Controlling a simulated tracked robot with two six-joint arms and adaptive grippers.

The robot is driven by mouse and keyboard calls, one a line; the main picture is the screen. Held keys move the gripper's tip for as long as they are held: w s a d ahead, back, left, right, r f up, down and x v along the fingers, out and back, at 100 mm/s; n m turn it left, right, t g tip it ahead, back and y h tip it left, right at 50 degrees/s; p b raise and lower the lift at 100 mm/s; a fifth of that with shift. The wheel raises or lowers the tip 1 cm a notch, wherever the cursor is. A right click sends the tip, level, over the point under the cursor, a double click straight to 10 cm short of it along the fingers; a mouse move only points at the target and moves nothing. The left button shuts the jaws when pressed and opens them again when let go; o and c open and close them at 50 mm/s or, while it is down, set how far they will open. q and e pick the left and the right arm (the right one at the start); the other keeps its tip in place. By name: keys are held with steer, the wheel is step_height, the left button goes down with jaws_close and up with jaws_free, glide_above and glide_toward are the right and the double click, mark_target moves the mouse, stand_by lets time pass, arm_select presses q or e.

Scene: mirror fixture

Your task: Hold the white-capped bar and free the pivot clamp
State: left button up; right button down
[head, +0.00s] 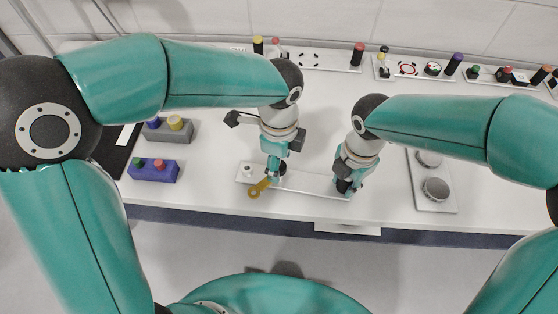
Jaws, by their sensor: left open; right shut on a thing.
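A pale flat strip (312,184) lies near the table's front edge, with a small white-topped knob (248,170) at its left end. I take it for the white-capped bar's fixture. A gold lever with a ring end (256,190), likely the pivot clamp, sticks out over the strip's front edge. My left gripper (275,171) is open and points down just above the lever's inner end. It hides part of the pivot. My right gripper (344,187) is shut at the strip's right end, apparently on the bar; its fingers hide the grip.
A grey block (170,134) and a blue block (153,173), both with coloured knobs, stand at the left. A panel with round metal discs (437,205) lies at the right. Panels with coloured knobs (330,61) line the back.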

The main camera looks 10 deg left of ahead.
arm_select(q)
steer(key=shift+f, duration=0.4)
jaws_close()
